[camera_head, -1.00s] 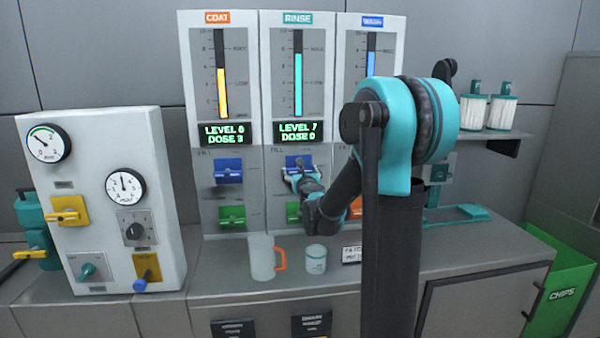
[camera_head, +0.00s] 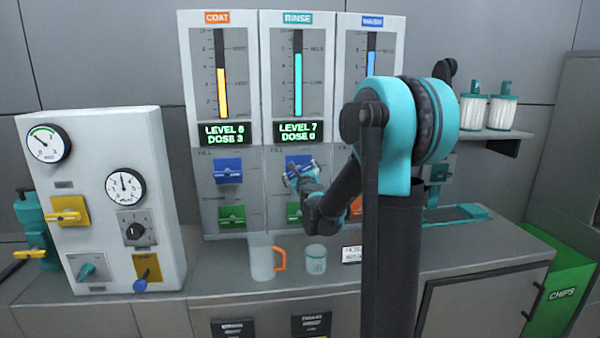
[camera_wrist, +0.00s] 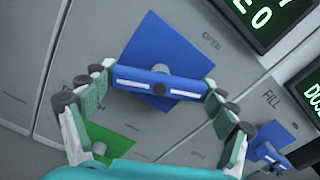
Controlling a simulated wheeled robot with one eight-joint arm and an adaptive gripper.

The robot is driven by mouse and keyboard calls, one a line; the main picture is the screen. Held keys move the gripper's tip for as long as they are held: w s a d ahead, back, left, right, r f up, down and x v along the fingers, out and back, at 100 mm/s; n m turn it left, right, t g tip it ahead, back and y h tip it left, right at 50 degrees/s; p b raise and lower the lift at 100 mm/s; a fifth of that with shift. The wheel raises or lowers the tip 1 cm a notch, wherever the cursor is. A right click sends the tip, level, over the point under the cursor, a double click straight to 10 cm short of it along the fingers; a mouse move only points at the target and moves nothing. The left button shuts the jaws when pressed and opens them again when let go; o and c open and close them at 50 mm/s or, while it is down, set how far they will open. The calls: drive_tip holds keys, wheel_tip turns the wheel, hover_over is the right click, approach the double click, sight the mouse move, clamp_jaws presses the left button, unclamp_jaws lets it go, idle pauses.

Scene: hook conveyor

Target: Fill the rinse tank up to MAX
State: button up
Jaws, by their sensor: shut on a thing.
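The rinse tank gauge (camera_head: 298,85) is the middle panel under the RINSE label. Its cyan column ends just below the upper mark; the mark's lettering is too small to read. The rinse display (camera_head: 298,132) reads LEVEL 7, DOSE 0. My gripper (camera_head: 302,170) is at the blue valve below it. In the wrist view, my gripper (camera_wrist: 158,92) has its two pads at the ends of the blue valve handle (camera_wrist: 185,84), shut on it. The handle sits tilted against its blue plate (camera_wrist: 160,50), near the word OPEN. My arm hides part of this valve in the head view.
The coat panel (camera_head: 219,85) at left reads LEVEL 6, DOSE 3. Green valves sit below the blue ones, such as the coat green valve (camera_head: 231,216). A jug with an orange handle (camera_head: 263,262) and a cup (camera_head: 315,260) stand on the counter below.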

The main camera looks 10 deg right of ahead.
drive_tip(key=shift+n, duration=1.1)
drive_tip(key=o, duration=1)
drive_tip(key=shift+s, duration=0.15)
drive_tip(key=s, duration=1.1)
drive_tip(key=shift+s, duration=0.4)
